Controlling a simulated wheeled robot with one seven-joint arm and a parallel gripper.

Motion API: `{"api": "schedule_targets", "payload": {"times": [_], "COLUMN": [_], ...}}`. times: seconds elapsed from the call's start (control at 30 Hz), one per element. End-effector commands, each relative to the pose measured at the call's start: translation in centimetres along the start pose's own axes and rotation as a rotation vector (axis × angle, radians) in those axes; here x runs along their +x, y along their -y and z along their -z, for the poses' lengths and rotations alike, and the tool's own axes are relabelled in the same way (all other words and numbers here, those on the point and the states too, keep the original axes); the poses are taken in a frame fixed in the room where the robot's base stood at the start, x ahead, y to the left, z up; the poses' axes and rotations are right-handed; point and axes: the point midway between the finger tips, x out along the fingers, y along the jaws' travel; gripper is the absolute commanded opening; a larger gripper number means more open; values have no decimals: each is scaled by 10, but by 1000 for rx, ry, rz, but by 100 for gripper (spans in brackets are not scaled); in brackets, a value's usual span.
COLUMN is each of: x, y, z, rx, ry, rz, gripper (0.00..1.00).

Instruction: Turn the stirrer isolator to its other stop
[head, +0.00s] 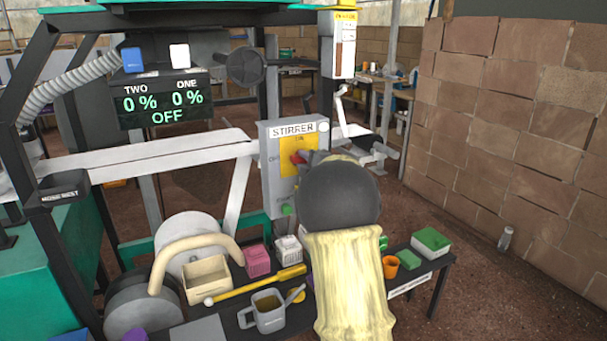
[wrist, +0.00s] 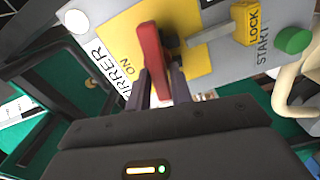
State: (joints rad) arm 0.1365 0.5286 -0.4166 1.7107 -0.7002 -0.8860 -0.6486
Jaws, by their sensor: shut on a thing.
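The stirrer isolator is a grey box (head: 272,190) labelled STIRRER with a yellow plate and a red handle (head: 299,157). In the wrist view the red handle (wrist: 153,60) stands between the fingers of my gripper (wrist: 163,88), which is shut on it. The ON mark on the yellow plate (wrist: 118,45) lies to the side of the handle, not at its end. The handle looks roughly crosswise to the box; its exact angle is hard to tell. In the head view my arm's end hides the fingers and the box's right part.
A yellow LOCK piece (wrist: 247,22) and a green START button (wrist: 293,40) sit on the same panel. A display (head: 160,103) reads TWO 0 %, ONE 0 %, OFF. Below, a dark bench holds a jug (head: 268,312), a cream box (head: 207,280) and small coloured containers.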

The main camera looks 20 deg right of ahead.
Motion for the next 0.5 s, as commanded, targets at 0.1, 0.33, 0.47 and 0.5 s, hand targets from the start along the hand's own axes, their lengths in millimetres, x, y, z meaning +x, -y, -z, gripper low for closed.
{"api": "schedule_targets", "payload": {"times": [0.1,0.33,0.47,0.5], "x": [0,0,0,0], "y": [8,8,7,7], "z": [-1,0,0,0], "rx": [-81,-179,-203,-206], "ry": [0,-1,0,0], "rz": [4,6,7,7], "gripper": [0,0,0,0]}}
